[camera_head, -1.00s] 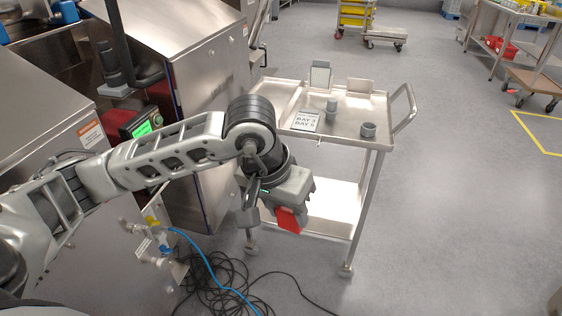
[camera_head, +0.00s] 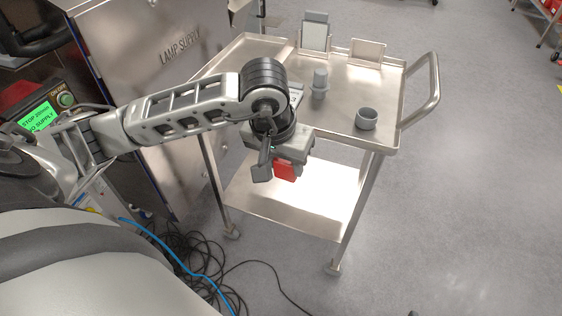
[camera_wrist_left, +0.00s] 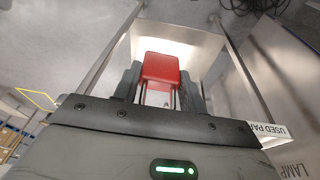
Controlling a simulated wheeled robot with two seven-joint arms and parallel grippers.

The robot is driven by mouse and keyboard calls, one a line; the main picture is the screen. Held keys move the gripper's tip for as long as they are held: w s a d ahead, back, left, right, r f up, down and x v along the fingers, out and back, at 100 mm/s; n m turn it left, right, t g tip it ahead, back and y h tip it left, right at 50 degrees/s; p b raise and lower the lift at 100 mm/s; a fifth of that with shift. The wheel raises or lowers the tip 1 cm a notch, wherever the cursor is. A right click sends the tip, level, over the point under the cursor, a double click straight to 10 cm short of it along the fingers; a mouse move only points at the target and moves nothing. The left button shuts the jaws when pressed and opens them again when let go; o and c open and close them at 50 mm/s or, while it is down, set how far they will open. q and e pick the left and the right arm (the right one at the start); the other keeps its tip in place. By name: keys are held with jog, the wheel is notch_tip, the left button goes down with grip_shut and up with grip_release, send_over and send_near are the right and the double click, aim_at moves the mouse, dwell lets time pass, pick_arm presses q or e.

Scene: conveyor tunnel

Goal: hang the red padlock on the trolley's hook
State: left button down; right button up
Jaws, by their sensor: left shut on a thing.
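The red padlock (camera_head: 285,171) is in my left gripper (camera_head: 275,172), in front of the trolley's near edge and over its lower shelf. In the left wrist view the red padlock body (camera_wrist_left: 161,68) sits between the two dark fingers of the left gripper (camera_wrist_left: 160,88), which are shut on it. Part of its shackle shows below the body there. The metal trolley (camera_head: 345,95) stands ahead, with its top tray behind and right of the gripper. I cannot make out the hook; my arm and gripper cover part of the near edge. My right gripper is not in view.
A grey cup (camera_head: 366,118), a grey cylindrical part (camera_head: 319,84) and two upright plates (camera_head: 315,33) stand on the trolley's top. A steel cabinet (camera_head: 150,80) is close on the left. Black cables (camera_head: 205,265) lie on the floor. The floor at right is clear.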

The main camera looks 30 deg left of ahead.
aim_at(275, 175)
pick_arm(q)
jog(key=shift+n+y, duration=0.3)
jog(key=shift+n, duration=0.1)
jog(key=f, duration=0.1)
jog(key=a+f, duration=0.1)
jog(key=f+b, duration=0.1)
jog(key=shift+s+a+f, duration=0.3)
jog(key=shift+a+f, duration=0.05)
jog(key=shift+a, duration=0.05)
jog(key=shift+w+a, duration=0.1)
jog(key=shift+w, duration=0.15)
jog(key=shift+w+a, duration=0.1)
jog(key=shift+w, duration=0.25)
jog(key=shift+w+a+p, duration=0.25)
jog(key=shift+w+p, duration=0.05)
jog(key=shift+w, duration=0.8)
jog(key=shift+w+b, duration=0.1)
jog(key=shift+b, duration=0.2)
jog(key=shift+w+a+b, duration=0.2)
jog(key=shift+w+b, duration=0.1)
jog(key=shift+w, duration=0.55)
jog(key=shift+w+a+b, duration=0.2)
jog(key=shift+w+b, duration=0.15)
jog(key=shift+w, duration=0.55)
jog(key=shift+w+a+b, duration=0.2)
jog(key=shift+w+b, duration=0.1)
jog(key=shift+w, duration=0.55)
